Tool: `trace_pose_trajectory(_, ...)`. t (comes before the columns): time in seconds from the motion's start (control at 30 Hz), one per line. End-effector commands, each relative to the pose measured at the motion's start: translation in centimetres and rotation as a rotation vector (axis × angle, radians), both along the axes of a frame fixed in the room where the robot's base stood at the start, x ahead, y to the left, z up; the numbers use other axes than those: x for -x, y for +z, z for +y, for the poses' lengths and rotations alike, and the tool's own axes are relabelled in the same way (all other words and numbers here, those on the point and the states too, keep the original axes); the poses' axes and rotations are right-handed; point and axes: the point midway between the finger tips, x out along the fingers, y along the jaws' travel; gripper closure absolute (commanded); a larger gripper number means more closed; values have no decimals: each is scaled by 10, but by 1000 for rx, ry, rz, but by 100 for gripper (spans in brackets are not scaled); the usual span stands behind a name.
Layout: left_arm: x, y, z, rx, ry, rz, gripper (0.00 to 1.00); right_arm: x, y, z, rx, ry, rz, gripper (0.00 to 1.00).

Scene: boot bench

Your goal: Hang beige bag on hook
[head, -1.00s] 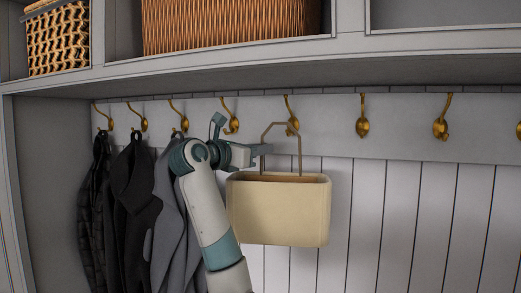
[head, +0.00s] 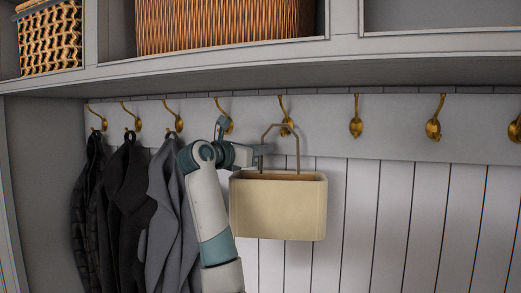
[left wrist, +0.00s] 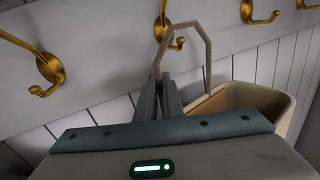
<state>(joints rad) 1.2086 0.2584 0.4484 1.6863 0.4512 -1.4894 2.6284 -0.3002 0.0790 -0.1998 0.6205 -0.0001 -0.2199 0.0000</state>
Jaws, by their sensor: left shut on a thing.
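The beige bag (head: 278,207) hangs upright below my left gripper (head: 266,150), in front of the panelled wall. Its thin brown handle (head: 298,148) rises in an angular loop. My left gripper is shut on the left side of the handle. In the left wrist view the closed fingers (left wrist: 167,88) grip the handle (left wrist: 207,65), with the bag (left wrist: 245,105) to their right. A brass hook (head: 286,126) shows within the loop's outline near its top, and also in the left wrist view (left wrist: 176,43). I cannot tell whether the hook passes through the loop. My right gripper is not in view.
More brass hooks line the rail, with free ones to the right (head: 356,125) and one just left (head: 224,122). Dark jackets (head: 128,200) and a grey one (head: 168,205) hang at the left. A shelf (head: 300,70) with wicker baskets (head: 225,25) overhangs the hooks.

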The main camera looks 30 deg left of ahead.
Motion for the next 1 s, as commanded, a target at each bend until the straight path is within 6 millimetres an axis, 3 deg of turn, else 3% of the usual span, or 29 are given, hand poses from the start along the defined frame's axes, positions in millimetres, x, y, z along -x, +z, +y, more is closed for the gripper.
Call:
trace_pose_trajectory(0.47, -22, -2, 5, 2, -1, 0, 100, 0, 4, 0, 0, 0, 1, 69)
trace_pose_trajectory(1.0, -34, -19, 8, 1, 0, -2, 100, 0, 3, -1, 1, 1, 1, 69)
